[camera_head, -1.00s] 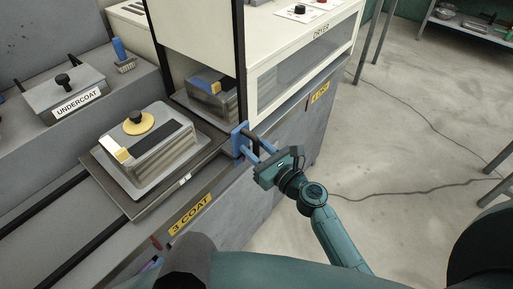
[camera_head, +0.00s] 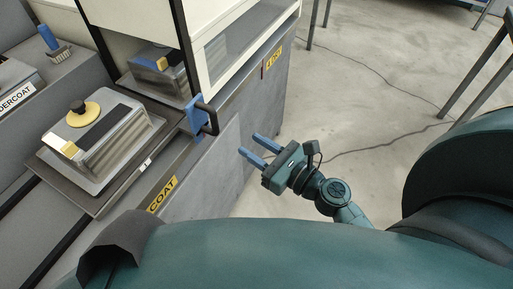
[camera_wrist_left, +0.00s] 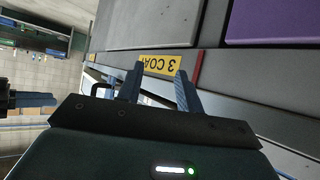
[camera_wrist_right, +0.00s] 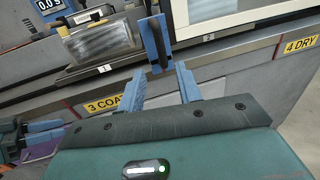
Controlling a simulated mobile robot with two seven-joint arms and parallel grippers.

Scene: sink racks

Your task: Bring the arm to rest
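My right gripper (camera_head: 259,151) is open and empty in the head view, out in front of the grey cabinet side and apart from the black handle (camera_head: 210,117) on its blue plate. In the right wrist view its two blue fingers (camera_wrist_right: 165,88) stand apart, with the handle and blue plate (camera_wrist_right: 154,40) beyond them. My left gripper is hidden in the head view. In the left wrist view its blue fingers (camera_wrist_left: 155,88) are apart with nothing between them, facing the yellow "3 COAT" label (camera_wrist_left: 167,65).
A metal box with a black knob (camera_head: 101,127) sits on a tray on the counter at left. The white dryer (camera_head: 235,35) stands beyond the handle. Open concrete floor (camera_head: 350,100) lies to the right, with cables and metal table legs (camera_head: 478,62).

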